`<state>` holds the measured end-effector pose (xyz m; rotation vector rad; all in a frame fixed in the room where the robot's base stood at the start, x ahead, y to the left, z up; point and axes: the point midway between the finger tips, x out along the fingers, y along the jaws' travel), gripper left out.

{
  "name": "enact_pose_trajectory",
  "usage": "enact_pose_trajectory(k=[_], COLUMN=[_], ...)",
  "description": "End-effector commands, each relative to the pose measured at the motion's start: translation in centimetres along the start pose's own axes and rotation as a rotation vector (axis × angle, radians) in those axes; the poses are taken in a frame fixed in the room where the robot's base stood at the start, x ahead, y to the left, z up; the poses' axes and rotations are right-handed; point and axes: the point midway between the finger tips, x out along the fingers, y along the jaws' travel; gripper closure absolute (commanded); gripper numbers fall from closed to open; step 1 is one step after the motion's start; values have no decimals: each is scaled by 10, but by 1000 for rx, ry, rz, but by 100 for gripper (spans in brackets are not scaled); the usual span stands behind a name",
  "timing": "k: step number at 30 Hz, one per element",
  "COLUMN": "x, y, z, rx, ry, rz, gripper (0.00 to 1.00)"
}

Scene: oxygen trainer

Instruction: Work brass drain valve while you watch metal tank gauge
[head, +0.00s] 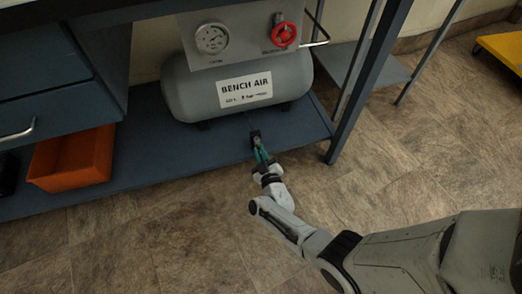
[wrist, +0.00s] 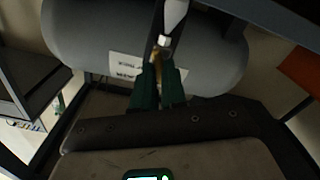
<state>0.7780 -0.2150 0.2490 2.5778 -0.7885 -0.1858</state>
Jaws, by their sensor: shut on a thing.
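The grey metal tank (head: 185,85) lies on a low blue shelf, with a "BENCH AIR" label (head: 246,89) on its front. The round white tank gauge (head: 212,38) is on the grey panel above it; its dial faces me, but its reading is too small to tell. My gripper (head: 258,143) is low in front of the tank, by the shelf edge. In the wrist view, my gripper's green fingers (wrist: 160,80) are shut on the brass drain valve (wrist: 155,61), of which only a little brass shows between them. The tank (wrist: 85,35) is behind the fingers there.
A red knob (head: 284,34) sits on the panel right of the gauge. An orange bin (head: 72,158) stands on the shelf (head: 150,170) at left. A blue table leg (head: 363,85) rises to the right of the tank. The floor in front is clear; a yellow object (head: 503,47) is far right.

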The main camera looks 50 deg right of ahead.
Motion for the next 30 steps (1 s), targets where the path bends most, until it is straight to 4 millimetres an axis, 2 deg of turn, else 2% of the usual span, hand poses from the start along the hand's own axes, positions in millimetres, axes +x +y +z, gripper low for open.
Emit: enact_pose_trajectory(k=[9,10,17,25,30], x=[-1,-1,0,-2,-18], y=[0,0,0,0,0], z=[1,1,0,0,-2], rx=[-14,-14,-12,-12,-12], ry=[0,-1,0,0,-1], rz=[-1,-1,0,0,-3], gripper=[100,86,64,63,63])
